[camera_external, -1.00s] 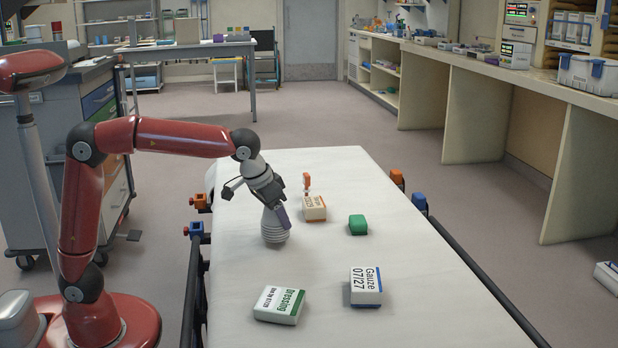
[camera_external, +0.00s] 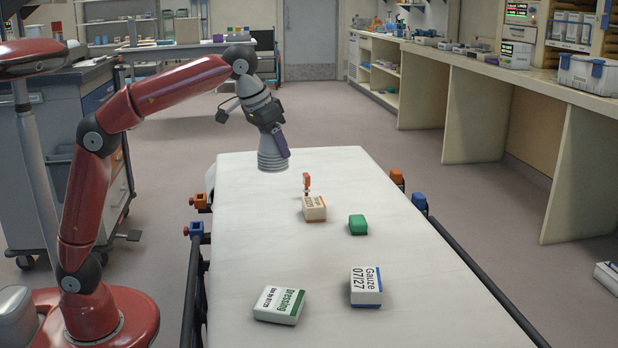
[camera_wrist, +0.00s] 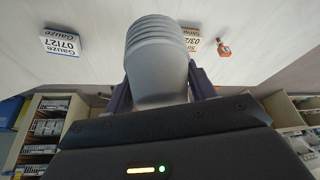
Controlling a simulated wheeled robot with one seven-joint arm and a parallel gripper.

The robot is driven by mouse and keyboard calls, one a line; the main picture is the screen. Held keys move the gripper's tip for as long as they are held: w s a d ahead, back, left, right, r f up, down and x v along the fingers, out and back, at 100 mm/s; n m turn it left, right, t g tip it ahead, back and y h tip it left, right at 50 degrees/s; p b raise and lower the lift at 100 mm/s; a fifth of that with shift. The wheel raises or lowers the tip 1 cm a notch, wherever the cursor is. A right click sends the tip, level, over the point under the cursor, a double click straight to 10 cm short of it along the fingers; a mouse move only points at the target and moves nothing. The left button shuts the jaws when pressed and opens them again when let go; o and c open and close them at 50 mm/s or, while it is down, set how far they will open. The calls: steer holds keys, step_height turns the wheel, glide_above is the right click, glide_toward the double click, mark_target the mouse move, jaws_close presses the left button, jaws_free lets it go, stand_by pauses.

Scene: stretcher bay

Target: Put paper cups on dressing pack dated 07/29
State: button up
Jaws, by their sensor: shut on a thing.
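The paper cups (camera_external: 272,160) are a light grey ribbed stack, and they fill the middle of the wrist view (camera_wrist: 158,60). My gripper (camera_external: 274,143) is shut on them and holds them in the air above the far left part of the stretcher. Its dark fingers sit on either side of the stack in the wrist view. The dressing pack (camera_external: 279,305), white with a green end and "Dressing" on top, lies at the near left of the stretcher. Its smaller date line is hard to read. Nothing is on it.
The white stretcher top (camera_external: 240,230) also bears a gauze pack marked 07/27 (camera_external: 366,287), a green block (camera_external: 357,225), an orange-marked pack (camera_external: 315,209) and a small orange item (camera_external: 307,183). Rails with coloured clamps line the sides. The left middle is clear.

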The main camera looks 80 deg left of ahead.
steer(key=d+f+b, duration=0.4)
steer(key=d+f, duration=0.1)
steer(key=d, duration=0.8)
steer(key=b, duration=0.5)
glide_above(283, 298)
step_height(283, 298, down, 8)
steer(key=shift+f+b, duration=0.55)
steer(key=shift+f, duration=1.4)
steer(key=shift+f, duration=0.15)
steer(key=o, duration=1)
steer(key=p+v, duration=0.4)
steer(key=v, duration=0.8)
steer(key=shift+p, duration=0.3)
